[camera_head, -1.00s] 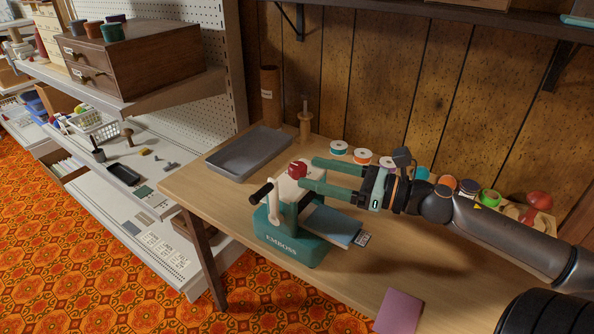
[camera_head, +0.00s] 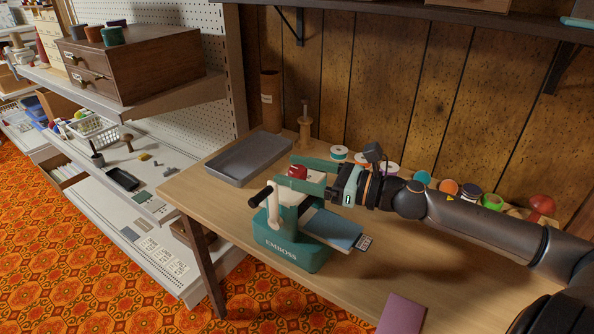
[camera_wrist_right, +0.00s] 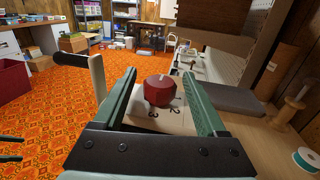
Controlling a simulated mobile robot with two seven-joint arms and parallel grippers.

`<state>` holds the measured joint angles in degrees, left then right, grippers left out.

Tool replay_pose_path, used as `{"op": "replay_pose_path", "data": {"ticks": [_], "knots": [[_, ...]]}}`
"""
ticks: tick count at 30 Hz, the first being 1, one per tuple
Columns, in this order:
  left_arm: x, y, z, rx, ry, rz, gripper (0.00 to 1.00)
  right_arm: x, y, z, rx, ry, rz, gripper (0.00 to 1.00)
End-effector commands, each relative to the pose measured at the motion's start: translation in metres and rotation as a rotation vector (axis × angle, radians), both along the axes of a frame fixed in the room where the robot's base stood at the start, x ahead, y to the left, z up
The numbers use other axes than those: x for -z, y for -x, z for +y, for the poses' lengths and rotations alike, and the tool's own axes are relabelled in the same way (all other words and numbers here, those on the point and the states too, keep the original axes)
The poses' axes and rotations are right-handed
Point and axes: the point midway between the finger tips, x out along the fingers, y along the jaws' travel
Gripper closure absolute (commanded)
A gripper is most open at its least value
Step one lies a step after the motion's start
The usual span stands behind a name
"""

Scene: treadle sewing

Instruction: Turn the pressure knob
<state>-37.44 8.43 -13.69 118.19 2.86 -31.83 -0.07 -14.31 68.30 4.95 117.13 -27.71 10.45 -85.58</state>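The red pressure knob (camera_head: 297,171) sits on top of the teal and cream emboss press (camera_head: 291,250) on the wooden table. In the right wrist view the knob (camera_wrist_right: 159,90) stands between the two green fingers, with a pale pointer mark on top and numbers on the plate below it. My right gripper (camera_head: 297,174) is open around the knob, with a visible gap to each finger in the wrist view. A blue pad (camera_head: 331,228) lies on the press bed.
The press lever with black handle (camera_head: 259,197) rises left of the knob. A grey tray (camera_head: 249,157) lies behind it, and a wooden spool stand (camera_head: 305,128) is farther back. Several thread spools line the wall. A purple booklet (camera_head: 401,314) lies at the front.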

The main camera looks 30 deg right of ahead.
Motion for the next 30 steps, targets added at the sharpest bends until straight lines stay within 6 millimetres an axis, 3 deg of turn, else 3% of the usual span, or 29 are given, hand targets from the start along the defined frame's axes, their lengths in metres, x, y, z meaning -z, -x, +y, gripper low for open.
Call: {"op": "replay_pose_path", "data": {"ticks": [2,19,30], "knots": [[0.0004,0.0003,0.0003,0.000,0.000,0.001,0.00,0.0001,0.0001,0.0000,0.000,0.000,0.000,0.35],[0.0040,0.0021,0.0006,0.001,-0.002,0.009,0.00,0.0002,0.0003,0.0001,-0.001,0.000,0.000,0.99],[-0.0024,0.0021,0.0001,0.001,-0.001,0.008,0.00,-0.0013,0.0007,0.0007,0.023,-0.002,0.001,1.00]]}}
